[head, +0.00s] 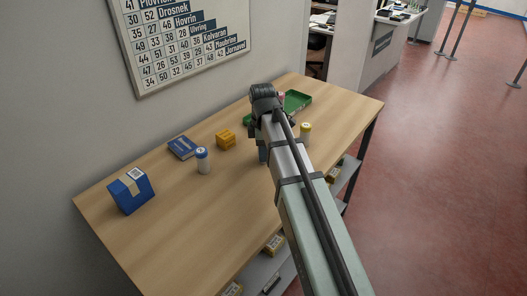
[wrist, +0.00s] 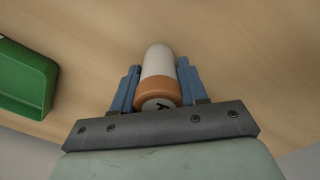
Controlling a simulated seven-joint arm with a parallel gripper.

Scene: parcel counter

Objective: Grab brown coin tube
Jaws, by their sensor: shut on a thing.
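The brown coin tube (wrist: 158,92), a white tube with a brown cap, is between the two blue fingers of my gripper (wrist: 159,66) in the wrist view. The fingers are shut on it, one on each side, and its capped end faces the camera. Whether its far end touches the table cannot be told. In the head view my gripper (head: 262,152) is over the middle of the table, mostly behind my arm, and the brown tube is hidden.
On the wooden table (head: 165,235) stand a blue-capped tube (head: 203,165), a yellow-capped tube (head: 305,134), a yellow block (head: 226,139), a blue booklet (head: 182,148) and a blue box (head: 131,192). A green tray (head: 300,104) lies behind my arm; it also shows in the wrist view (wrist: 24,82).

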